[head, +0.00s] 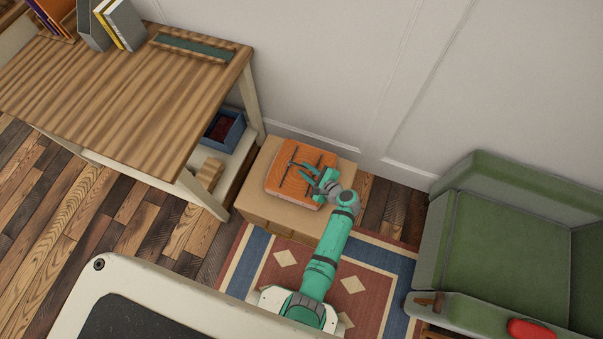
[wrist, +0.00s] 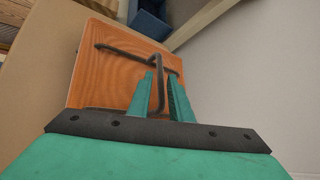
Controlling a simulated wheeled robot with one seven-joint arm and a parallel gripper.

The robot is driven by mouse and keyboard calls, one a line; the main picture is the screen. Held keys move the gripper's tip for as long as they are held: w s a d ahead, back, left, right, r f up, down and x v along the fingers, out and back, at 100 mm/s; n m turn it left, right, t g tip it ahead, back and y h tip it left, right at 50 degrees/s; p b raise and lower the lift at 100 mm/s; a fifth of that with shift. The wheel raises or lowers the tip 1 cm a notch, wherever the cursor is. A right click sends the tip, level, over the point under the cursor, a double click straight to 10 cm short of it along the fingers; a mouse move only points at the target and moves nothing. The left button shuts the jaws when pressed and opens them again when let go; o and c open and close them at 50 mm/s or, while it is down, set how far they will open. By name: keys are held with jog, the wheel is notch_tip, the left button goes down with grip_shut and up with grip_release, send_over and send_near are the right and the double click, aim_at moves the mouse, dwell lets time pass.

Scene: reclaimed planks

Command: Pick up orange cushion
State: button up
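My teal gripper (head: 300,174) is over the right part of the cushion. In the wrist view its two fingers (wrist: 161,76) stand apart, with a dark band showing between them and orange surface beyond. Whether the fingertips touch the cushion cannot be told.
A wooden desk (head: 120,95) with books stands at the left, a blue bin (head: 224,130) on its lower shelf. A green armchair (head: 505,235) with a red object (head: 531,329) stands at the right. A patterned rug (head: 372,287) lies below. The wall (head: 330,70) is close behind the box.

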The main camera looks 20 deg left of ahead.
aim_at(301, 166)
jog(key=x, duration=0.4)
jog(key=shift+w+f, duration=0.1)
